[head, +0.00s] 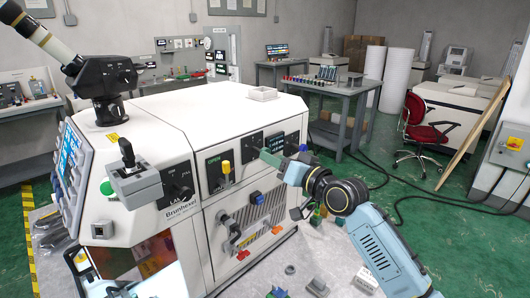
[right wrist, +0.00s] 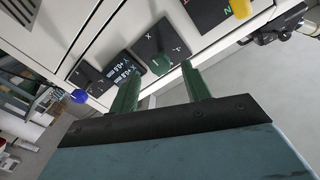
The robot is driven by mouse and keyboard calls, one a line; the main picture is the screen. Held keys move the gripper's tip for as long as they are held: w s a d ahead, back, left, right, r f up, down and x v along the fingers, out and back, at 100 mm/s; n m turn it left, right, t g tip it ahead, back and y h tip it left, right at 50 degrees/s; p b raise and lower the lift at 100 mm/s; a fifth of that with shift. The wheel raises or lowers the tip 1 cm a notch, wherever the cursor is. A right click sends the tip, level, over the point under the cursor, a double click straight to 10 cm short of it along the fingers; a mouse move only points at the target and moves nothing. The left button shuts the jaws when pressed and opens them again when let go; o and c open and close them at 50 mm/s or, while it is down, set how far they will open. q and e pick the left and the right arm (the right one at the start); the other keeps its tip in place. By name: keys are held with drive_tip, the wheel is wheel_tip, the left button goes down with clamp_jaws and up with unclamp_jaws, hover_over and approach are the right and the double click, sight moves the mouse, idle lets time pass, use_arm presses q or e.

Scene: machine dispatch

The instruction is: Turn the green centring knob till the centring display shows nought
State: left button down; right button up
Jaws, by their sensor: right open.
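The green centring knob (right wrist: 160,63) sits on a dark square plate on the white machine (head: 225,125). In the right wrist view it lies just beyond and between my right gripper's green fingers (right wrist: 158,88), which are apart with nothing between them. In the head view my right gripper (head: 272,158) is in front of the machine's right side and hides the knob. The dark centring display (right wrist: 122,70) is left of the knob and shows two lines, apparently X and Y, each seeming to read +0.8. Parts of my left arm (head: 135,285) show at the lower left; its fingers are unclear.
A yellow handle (head: 226,167) and a blue knob (head: 256,197) stick out of the machine front; a blue knob (right wrist: 79,96) also shows in the wrist view. Small loose parts (head: 318,286) lie below. Green floor is open toward the red chair (head: 424,128).

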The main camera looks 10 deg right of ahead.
drive_tip(key=shift+x, duration=2.4)
drive_tip(key=c, duration=1)
